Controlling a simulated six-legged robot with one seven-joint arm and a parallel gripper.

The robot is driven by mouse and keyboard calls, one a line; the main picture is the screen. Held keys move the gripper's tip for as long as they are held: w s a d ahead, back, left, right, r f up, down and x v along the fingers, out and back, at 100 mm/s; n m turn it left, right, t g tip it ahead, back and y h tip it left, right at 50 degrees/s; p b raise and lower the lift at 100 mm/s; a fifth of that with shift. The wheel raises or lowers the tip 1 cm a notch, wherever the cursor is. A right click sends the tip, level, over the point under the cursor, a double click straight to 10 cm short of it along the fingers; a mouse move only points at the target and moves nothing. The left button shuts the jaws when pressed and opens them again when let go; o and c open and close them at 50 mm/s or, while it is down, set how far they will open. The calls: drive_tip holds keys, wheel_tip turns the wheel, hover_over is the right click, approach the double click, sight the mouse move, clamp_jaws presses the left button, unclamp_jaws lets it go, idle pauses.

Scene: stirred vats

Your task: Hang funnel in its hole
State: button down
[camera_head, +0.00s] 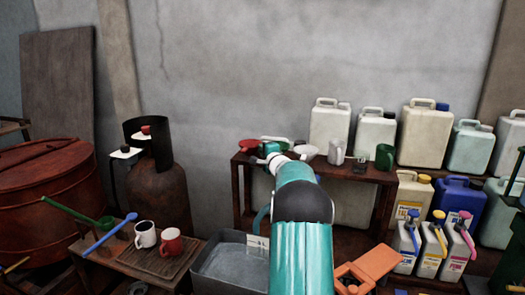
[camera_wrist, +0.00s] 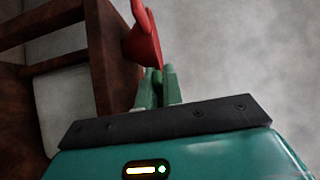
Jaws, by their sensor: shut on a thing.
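A red funnel (camera_wrist: 143,40) shows in the wrist view at the tips of my gripper (camera_wrist: 158,88). The green fingers are shut on its near end, and its wide part points away from them. In the head view the red funnel (camera_head: 249,145) is at the left end of the brown wooden shelf (camera_head: 375,175), just left of my gripper (camera_head: 268,152). In the wrist view it overlaps the edge of the brown wood (camera_wrist: 108,55); I cannot tell whether it touches. I cannot make out any hole in either view.
A metal mug (camera_head: 337,152), a green mug (camera_head: 384,157) and a white bowl-like piece (camera_head: 306,152) stand on the shelf. Large jugs (camera_head: 424,135) are behind and right. A grey basin (camera_head: 228,262) and a low table with two mugs (camera_head: 145,234) are at lower left.

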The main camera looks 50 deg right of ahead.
drive_tip(key=shift+f, duration=0.2)
drive_tip(key=c, duration=1.5)
unclamp_jaws()
drive_tip(key=shift+o, duration=0.2)
drive_tip(key=v, duration=1.4)
drive_tip(key=shift+a, duration=0.1)
